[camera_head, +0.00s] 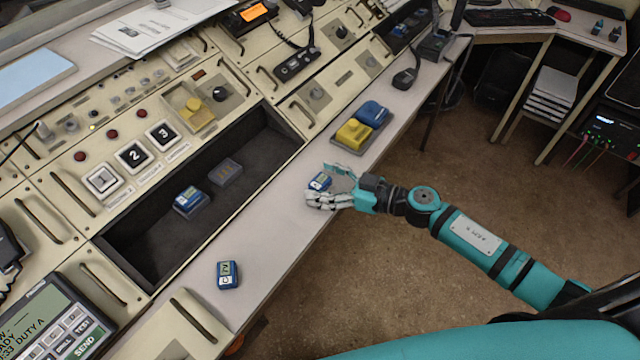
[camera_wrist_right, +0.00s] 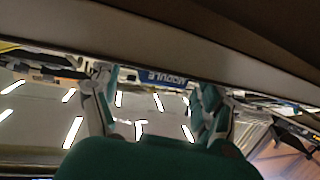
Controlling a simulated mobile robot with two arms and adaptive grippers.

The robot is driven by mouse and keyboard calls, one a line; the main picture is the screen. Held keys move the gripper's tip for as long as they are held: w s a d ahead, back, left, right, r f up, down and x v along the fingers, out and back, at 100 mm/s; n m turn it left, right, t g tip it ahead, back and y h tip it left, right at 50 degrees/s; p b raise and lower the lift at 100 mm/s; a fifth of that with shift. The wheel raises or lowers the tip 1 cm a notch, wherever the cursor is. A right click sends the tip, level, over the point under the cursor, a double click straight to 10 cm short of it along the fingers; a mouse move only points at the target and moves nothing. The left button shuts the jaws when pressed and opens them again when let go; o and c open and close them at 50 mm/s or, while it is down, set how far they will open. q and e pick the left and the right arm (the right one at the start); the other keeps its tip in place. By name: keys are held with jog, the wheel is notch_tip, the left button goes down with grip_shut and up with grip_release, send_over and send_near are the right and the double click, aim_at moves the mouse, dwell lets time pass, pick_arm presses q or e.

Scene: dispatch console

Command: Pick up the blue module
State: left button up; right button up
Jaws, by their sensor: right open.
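A small blue module (camera_head: 319,181) with a pale label lies on the grey front ledge of the console. My right gripper (camera_head: 322,187) is open, with its fingers on either side of this module. In the right wrist view a blue strip lettered "MODULE" (camera_wrist_right: 166,77) shows between the fingertips of the gripper (camera_wrist_right: 155,88). I cannot tell whether the fingers touch it. A second blue module (camera_head: 228,275) lies on the ledge nearer the lower left. Another blue module (camera_head: 190,199) sits in the dark console recess. My left gripper is not in view.
The dark recess (camera_head: 150,246) also holds a dark empty-looking socket (camera_head: 226,172). A yellow block (camera_head: 354,133) and a blue block (camera_head: 373,113) stand farther along the ledge. A handset (camera_head: 405,79) lies beyond them. The ledge between the two modules is clear.

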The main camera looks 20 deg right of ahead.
aim_at(325, 182)
jog(key=c, duration=1.4)
jog(key=shift+r, duration=0.15)
jog(key=shift+r+p, duration=0.3)
jog(key=shift+r, duration=0.3)
notch_tip(325, 182, up, 2)
jog(key=shift+r+p, duration=0.1)
jog(key=shift+p, duration=0.35)
jog(key=s, duration=0.5)
jog(key=s+d+r, duration=0.1)
jog(key=s, duration=1)
jog(key=shift+d+r, duration=0.2)
jog(key=shift+d, duration=0.15)
